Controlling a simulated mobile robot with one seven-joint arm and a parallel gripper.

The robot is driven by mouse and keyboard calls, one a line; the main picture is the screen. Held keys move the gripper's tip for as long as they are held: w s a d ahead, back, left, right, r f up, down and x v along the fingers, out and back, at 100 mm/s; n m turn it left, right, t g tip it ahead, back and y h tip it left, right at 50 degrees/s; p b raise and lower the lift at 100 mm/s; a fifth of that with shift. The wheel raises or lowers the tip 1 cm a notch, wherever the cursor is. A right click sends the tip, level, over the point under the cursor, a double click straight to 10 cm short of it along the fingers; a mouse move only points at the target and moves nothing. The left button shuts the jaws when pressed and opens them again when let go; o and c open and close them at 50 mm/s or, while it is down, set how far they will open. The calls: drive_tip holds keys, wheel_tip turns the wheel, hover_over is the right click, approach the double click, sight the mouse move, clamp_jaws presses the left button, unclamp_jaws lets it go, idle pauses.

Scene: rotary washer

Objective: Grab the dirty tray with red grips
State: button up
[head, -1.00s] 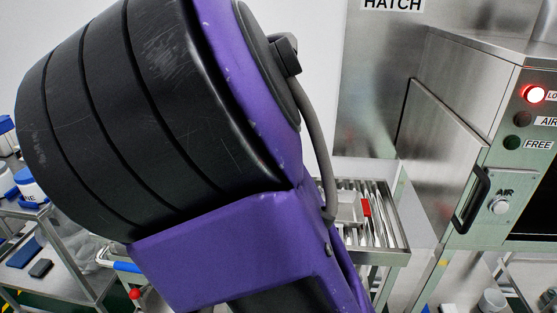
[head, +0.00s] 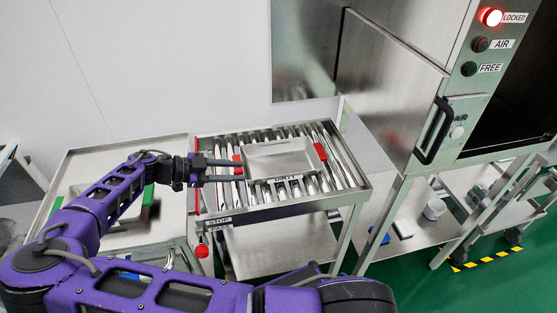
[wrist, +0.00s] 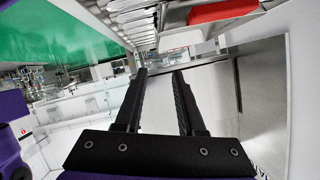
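The grey tray (head: 283,158) with red grips sits on a roller conveyor (head: 350,183), above a label reading DIRTY. One red grip (head: 320,151) is on its right side, the other red grip (head: 238,158) on its left. My gripper (head: 241,171) reaches in from the left, its fingertips close to the left grip in the head view. Its two fingers are apart with nothing between them. In the wrist view, a red grip (wrist: 222,11) lies above and right of my fingertips (wrist: 160,74), outside the gap. Contact with it is not visible.
A table at left holds a tray with green grips (head: 148,195), partly hidden by my arm. A red knob (head: 202,251) is at the conveyor's front left, near the STOP PASS label. The steel washer (head: 400,90) stands right, its red LOCKED lamp (head: 490,17) lit.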

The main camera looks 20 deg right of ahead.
approach(287, 175)
drive_tip(key=x, duration=0.5)
drive_tip(key=shift+w+r+p, duration=0.2)
drive_tip(key=shift+w+p, duration=0.1)
drive_tip(key=shift+p, duration=0.05)
drive_tip(key=x, duration=0.5)
drive_tip(key=shift+s+f+p, duration=0.2)
drive_tip(key=shift+f+p, duration=0.05)
drive_tip(key=shift+p, duration=0.05)
clamp_jaws()
drive_tip(key=shift+r, duration=0.1)
idle(0.5)
